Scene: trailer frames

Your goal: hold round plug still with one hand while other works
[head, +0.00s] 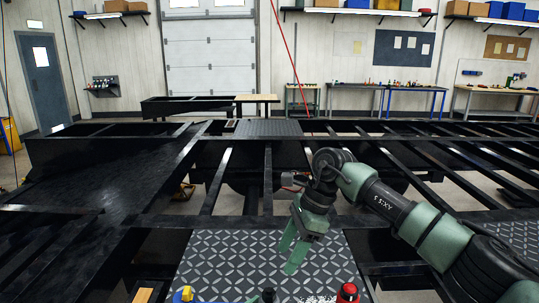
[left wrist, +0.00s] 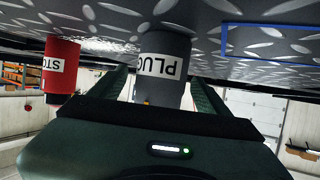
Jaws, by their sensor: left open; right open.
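The round plug (left wrist: 163,72) is a grey cylinder with a white label reading "PLUG", upside down in the left wrist view, against the diamond plate (left wrist: 235,45). My left gripper (left wrist: 159,80) is open, with one green finger on each side of the plug; whether either finger touches it is unclear. A small black knob (head: 268,295) at the bottom edge there may be the plug. My right gripper (head: 298,242) is open and empty, pointing down above the diamond plate (head: 225,262).
A red cylinder labelled "STO…" (left wrist: 62,66) stands beside the plug; a red knob (head: 348,291) shows at the head view's bottom right. Black trailer beams (head: 268,180) with open gaps lie beyond.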

